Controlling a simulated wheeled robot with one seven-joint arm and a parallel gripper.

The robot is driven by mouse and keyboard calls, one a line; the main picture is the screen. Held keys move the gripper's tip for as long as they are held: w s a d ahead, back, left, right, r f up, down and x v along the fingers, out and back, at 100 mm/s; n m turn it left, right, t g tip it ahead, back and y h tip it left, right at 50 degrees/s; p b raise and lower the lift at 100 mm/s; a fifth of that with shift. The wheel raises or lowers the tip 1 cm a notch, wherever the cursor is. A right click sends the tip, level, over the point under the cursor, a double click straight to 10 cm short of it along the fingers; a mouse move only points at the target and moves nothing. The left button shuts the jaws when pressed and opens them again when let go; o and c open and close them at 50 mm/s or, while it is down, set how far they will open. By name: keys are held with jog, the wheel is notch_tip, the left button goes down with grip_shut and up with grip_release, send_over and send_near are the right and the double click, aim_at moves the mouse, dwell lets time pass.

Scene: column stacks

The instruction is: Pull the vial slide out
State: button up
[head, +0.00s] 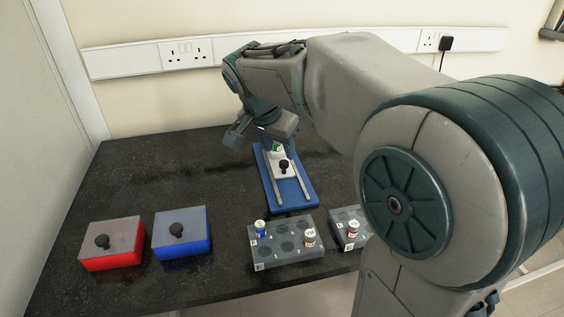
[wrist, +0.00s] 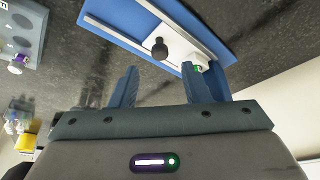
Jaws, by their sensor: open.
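The vial slide is a white plate (head: 290,174) with a black knob (head: 284,165), set between two rails on a blue base (head: 309,193). In the wrist view the white plate (wrist: 179,42) and black knob (wrist: 159,47) lie just beyond my fingertips. A small green-marked vial (head: 276,148) is at the plate's far end; it shows partly behind a finger in the wrist view (wrist: 198,68). My gripper (wrist: 158,78) is open and empty, with the knob ahead of the gap between its fingers. In the head view it is over the far end of the base, partly hidden by my wrist.
A grey rack (head: 263,262) with a blue-marked and a red-marked vial stands in front of the base; a second rack (head: 342,236) is beside it. A red box (head: 112,260) and a blue box (head: 181,246), each with a black knob, stand left. The back left tabletop is clear.

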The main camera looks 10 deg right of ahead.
aim_at(284, 162)
jog(key=b+x, duration=0.1)
jog(key=x, duration=0.4)
jog(key=shift+f, duration=0.15)
grip_shut()
